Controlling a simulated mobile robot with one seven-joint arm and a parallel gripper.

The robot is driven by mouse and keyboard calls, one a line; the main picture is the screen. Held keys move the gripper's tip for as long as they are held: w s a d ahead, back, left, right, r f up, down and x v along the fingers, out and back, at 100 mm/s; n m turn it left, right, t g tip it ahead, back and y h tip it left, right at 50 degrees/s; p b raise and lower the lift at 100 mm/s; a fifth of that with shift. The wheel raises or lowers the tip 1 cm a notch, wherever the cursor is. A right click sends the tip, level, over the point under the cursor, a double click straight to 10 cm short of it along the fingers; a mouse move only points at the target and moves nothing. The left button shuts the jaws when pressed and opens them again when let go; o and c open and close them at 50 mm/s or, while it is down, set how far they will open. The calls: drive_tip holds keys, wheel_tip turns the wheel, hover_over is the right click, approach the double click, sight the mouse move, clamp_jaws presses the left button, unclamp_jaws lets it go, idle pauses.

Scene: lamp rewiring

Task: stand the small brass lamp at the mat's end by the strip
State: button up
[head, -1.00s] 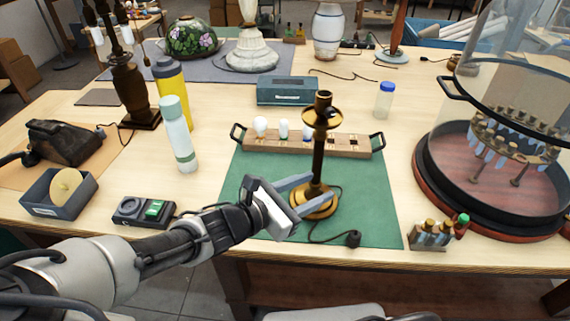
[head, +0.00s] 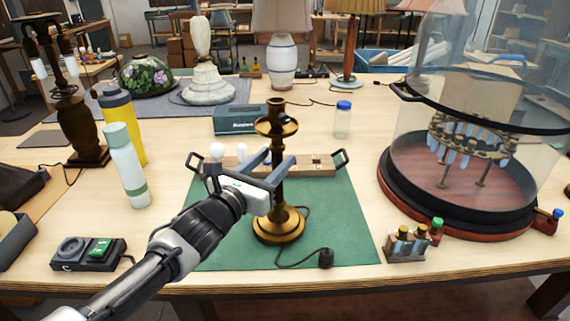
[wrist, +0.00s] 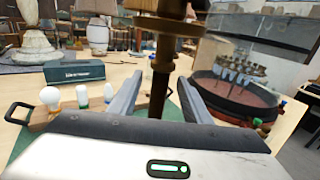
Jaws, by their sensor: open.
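My gripper (head: 280,158) is open at mid-stem, one finger on each side. In the wrist view the stem (wrist: 161,75) rises between the open fingers; its base is hidden. A wooden strip (head: 318,165) with handles and bulbs lies across the mat's far end, partly hidden by my gripper.
A blue-grey box (head: 240,120) and a blue-capped jar (head: 342,122) stand behind the strip. Bottles (head: 128,170) and a switch box (head: 90,252) are at left. A glass dome (head: 470,140) and small vials (head: 408,243) are at right. The mat's right side is mostly bare.

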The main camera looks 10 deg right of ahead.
drive_tip(key=b+x, duration=0.2)
drive_tip(key=x, duration=0.1)
drive_tip(key=b+x, duration=0.1)
drive_tip(key=shift+w+d+f+b, duration=0.1)
drive_tip(key=shift+d+f+b, duration=0.05)
drive_tip(key=shift+f+b, duration=0.2)
drive_tip(key=shift+w+d+r+b, duration=0.35)
drive_tip(key=shift+w+d+b, duration=0.2)
drive_tip(key=shift+w+b, duration=0.1)
drive_tip(key=shift+c, duration=0.4)
clamp_jaws()
drive_tip(key=shift+r+p, duration=2.35)
drive_tip(key=shift+r, duration=0.35)
